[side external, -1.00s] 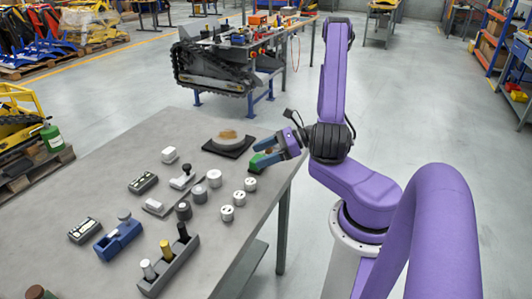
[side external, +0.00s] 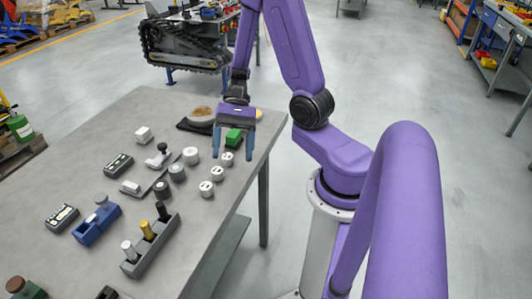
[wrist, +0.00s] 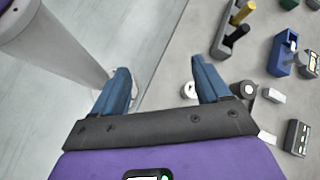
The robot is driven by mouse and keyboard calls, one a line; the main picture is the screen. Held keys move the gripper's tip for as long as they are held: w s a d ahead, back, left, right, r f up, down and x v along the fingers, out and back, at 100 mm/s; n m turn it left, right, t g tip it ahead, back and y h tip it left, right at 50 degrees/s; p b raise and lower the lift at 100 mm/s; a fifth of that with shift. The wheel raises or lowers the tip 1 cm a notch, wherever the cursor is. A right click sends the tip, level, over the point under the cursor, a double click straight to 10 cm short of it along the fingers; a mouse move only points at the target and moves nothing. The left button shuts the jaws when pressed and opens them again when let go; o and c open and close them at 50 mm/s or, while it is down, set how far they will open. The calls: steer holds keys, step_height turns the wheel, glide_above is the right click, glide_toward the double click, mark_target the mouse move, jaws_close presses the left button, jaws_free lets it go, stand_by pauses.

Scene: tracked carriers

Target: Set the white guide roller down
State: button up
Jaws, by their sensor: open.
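Several short white rollers stand upright on the grey table: a plain one (side external: 191,155) and a row with dark marks on top, the nearest of them here (side external: 206,188). A tall white peg (side external: 128,250) stands in a grey rack (side external: 150,247) beside a yellow and a black one. I cannot tell which white piece is the guide roller. My gripper (side external: 233,157) is open, fingers down, over the far right part of the table. In the wrist view, a white roller (wrist: 186,91) shows beside the right finger, and nothing is held between the fingers (wrist: 160,65).
A dark pad with a round piece (side external: 201,115) lies behind. A blue fixture (side external: 97,224), dark boxes (side external: 62,218) and grey parts (side external: 160,188) stand to the left. The table's right edge is close.

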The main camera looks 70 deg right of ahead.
steer(key=s+a+r+n+t+h, duration=0.1)
steer(key=s+a+r+n+h, duration=0.2)
steer(key=n, duration=0.8)
steer(key=s+a+r+n+t+h, duration=0.1)
steer(key=s+a+r+n+h, duration=0.2)
steer(key=s+n+h, duration=0.3)
steer(key=s+n, duration=0.1)
steer(key=n, duration=0.4)
steer(key=shift+s+a+r+t, duration=0.2)
steer(key=shift+s+t, duration=0.1)
steer(key=shift+s, duration=0.1)
steer(key=shift+s+a+r+n, duration=0.15)
steer(key=shift+s+a+n, duration=0.05)
steer(key=shift+n, duration=0.3)
steer(key=c, duration=0.3)
